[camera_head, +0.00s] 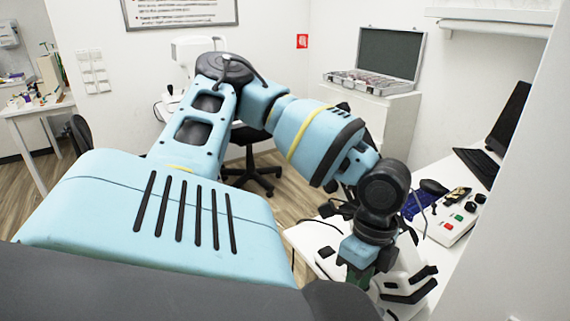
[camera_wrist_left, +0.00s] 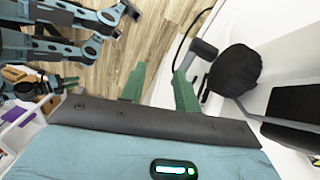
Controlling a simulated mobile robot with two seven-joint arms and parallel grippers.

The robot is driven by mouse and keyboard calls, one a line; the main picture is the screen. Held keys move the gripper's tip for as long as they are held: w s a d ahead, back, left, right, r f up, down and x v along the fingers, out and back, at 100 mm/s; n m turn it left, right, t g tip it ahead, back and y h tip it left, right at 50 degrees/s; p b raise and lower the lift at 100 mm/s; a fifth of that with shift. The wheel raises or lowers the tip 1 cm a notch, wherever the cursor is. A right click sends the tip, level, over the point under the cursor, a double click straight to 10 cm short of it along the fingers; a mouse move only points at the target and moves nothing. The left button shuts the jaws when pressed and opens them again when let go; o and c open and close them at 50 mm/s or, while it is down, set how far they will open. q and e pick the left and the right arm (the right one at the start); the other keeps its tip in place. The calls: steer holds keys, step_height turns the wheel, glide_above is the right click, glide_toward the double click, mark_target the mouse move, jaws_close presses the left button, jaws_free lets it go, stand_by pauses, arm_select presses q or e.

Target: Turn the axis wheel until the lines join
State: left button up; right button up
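My left arm reaches across the head view, and its gripper (camera_head: 360,276) is low at the right, beside a white and black instrument (camera_head: 402,285). Its fingers are mostly hidden there. I cannot tell whether this is the axis wheel. No lines are visible.
A white table (camera_head: 312,236) carries the instrument, a console with red and green buttons (camera_head: 452,226), a keyboard (camera_head: 478,166) and a monitor (camera_head: 509,120). A white cabinet (camera_head: 385,112) with an open case (camera_head: 385,60) stands behind. A black chair (camera_head: 250,172) stands on the floor.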

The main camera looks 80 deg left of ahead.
arm_select(q)
steer(key=s+f+n, duration=0.1)
steer(key=s+f, duration=0.4)
steer(key=f, duration=0.3)
steer(key=s+a+f+n, duration=0.1)
steer(key=s+f, duration=0.5)
steer(key=f, duration=0.3)
steer(key=shift+s+n+h, duration=0.25)
steer(key=shift+n+h, duration=0.05)
steer(key=shift+n, duration=0.1)
arm_select(e)
steer(key=shift+s, duration=0.2)
arm_select(q)
steer(key=shift+a, duration=0.1)
